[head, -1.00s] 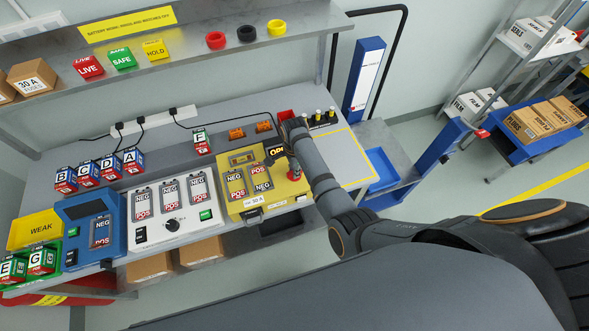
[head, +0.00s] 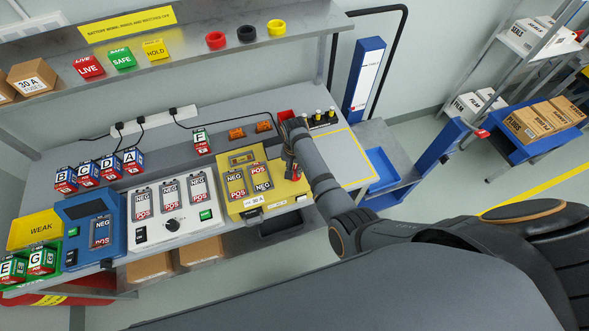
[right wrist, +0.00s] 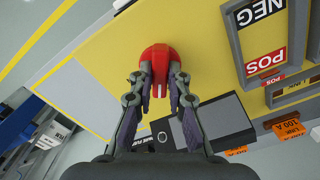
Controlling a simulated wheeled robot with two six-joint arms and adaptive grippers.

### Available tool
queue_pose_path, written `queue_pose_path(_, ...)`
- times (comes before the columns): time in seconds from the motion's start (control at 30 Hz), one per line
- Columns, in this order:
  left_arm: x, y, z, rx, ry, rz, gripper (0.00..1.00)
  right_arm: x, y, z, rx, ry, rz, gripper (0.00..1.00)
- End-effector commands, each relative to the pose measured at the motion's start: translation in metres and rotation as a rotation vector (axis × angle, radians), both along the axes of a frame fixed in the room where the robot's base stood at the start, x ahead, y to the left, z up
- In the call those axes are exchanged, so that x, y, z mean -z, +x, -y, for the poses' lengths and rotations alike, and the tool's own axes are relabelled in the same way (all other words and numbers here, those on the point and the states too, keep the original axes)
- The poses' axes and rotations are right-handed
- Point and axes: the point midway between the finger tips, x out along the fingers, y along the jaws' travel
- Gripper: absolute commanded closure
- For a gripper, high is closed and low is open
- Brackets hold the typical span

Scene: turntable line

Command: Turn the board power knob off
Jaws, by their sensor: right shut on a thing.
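The yellow board (head: 248,204) stands on the bench with two battery slots marked NEG and POS. Its red power knob (right wrist: 155,65) sits on the yellow face in the right wrist view. My right gripper (right wrist: 159,84) is closed around the knob, with one finger on each side. In the head view my right gripper (head: 291,157) is over the board's right edge and hides most of the knob. My left gripper is not in view.
The white charger (head: 172,225) and the blue tester (head: 84,239) stand left of the board. Block F (head: 201,141) and orange fuse links (head: 236,133) lie behind it. A yellow-outlined area (head: 352,148) to the right is clear.

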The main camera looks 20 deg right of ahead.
Motion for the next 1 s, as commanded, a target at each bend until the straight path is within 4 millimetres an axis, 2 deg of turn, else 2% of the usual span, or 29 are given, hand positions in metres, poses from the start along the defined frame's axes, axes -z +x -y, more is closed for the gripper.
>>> queue_pose_path(0.5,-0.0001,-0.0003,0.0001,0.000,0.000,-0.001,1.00,-0.0007,0.0007,0.0000,-0.415,0.001,0.001,1.00)
queue_pose_path(1.0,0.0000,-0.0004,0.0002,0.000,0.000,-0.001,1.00,-0.0008,0.0007,-0.0001,-0.559,0.000,0.002,1.00)
